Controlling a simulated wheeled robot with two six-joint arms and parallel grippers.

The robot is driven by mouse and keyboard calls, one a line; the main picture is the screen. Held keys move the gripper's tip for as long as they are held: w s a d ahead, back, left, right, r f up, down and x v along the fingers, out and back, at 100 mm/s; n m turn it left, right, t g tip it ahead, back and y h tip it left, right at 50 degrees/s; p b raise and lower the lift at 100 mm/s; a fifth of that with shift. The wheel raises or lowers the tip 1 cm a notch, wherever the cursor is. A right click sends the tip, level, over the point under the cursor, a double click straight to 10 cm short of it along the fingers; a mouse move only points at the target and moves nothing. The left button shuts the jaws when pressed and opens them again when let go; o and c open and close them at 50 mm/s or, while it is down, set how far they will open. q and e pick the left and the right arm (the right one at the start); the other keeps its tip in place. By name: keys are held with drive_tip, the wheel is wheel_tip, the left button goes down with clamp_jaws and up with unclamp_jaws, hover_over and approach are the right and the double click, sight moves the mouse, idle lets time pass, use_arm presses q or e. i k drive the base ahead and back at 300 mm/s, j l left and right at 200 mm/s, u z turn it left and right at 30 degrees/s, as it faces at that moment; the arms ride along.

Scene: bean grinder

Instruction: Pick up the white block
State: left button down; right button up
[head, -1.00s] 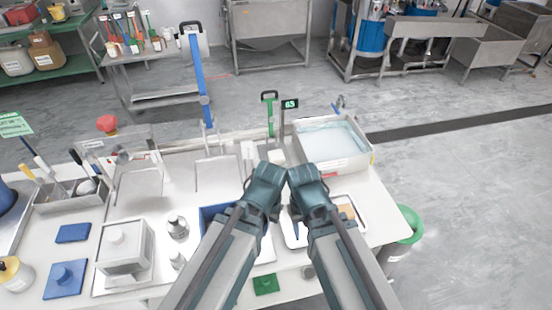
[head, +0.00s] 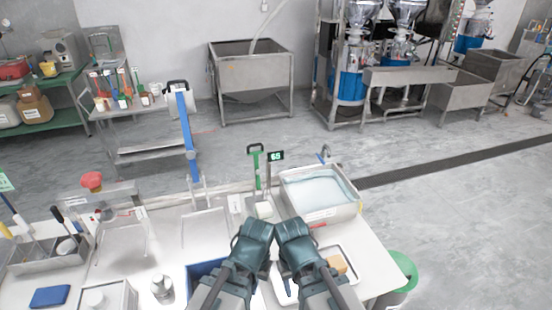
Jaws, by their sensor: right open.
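A small white block (head: 263,210) shows just behind my two grippers, at the foot of the post with the green digital display (head: 276,156). It is small, and its lower part is hard to make out. My left gripper (head: 257,226) and right gripper (head: 292,226) are side by side over the table, in front of the block and apart from it in the picture. The right gripper is open and nothing shows in it. The left gripper's fingers are too hidden to tell whether they are open or shut.
A steel basin of water (head: 318,216) stands to the right of the block. A green-handled tool (head: 255,165) stands behind it. A steel tray (head: 205,228) lies to the left and a blue bin (head: 203,272) in front. A sponge-like tan block (head: 337,264) sits at right.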

sight(264, 209)
drive_tip(key=z, duration=1.45)
drive_tip(key=k+j, duration=0.15)
drive_tip(key=j, duration=0.15)
drive_tip(key=k+j+z, duration=0.1)
drive_tip(key=j, duration=0.2)
